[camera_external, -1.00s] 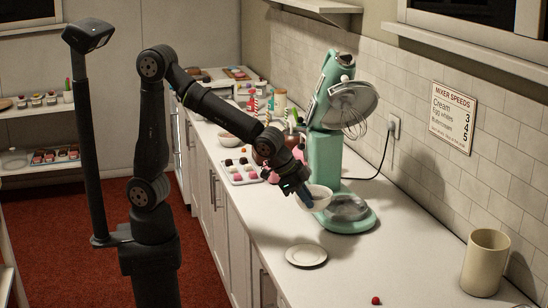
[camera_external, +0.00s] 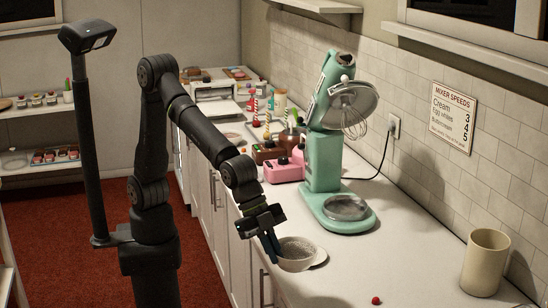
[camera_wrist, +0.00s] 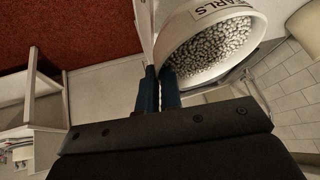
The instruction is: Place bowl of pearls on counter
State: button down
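The bowl of pearls (camera_external: 296,254) is a white bowl filled with small silvery pearls. In the wrist view the bowl (camera_wrist: 205,50) is large, with a label ending in "EARLS" on its wall. My gripper (camera_external: 272,250) is at its left side in the external view. Its blue fingers (camera_wrist: 159,88) are close together on the bowl's rim, shut on it. The counter (camera_external: 380,265) is white.
A green stand mixer (camera_external: 325,160) stands behind the bowl, its cord running to a wall outlet. A red berry (camera_external: 376,300) and a beige canister (camera_external: 485,262) are to the right. Pink and brown containers (camera_external: 285,168) crowd the counter further back.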

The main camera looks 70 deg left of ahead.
jog(key=w+f, duration=0.2)
jog(key=w, duration=0.1)
jog(key=w+a+f, duration=0.1)
jog(key=w+f, duration=0.1)
jog(key=w, duration=0.2)
jog(key=w+f, duration=0.2)
jog(key=w, duration=0.2)
jog(key=shift+w+a+f, duration=0.15)
jog(key=shift+w+f, duration=0.1)
jog(key=shift+f, duration=0.15)
jog(key=shift+w+f, duration=0.1)
jog(key=shift+f, duration=1.95)
jog(key=c, duration=2)
grip_release()
jog(key=shift+f, duration=0.1)
jog(key=o, duration=0.4)
jog(key=v, duration=1.2)
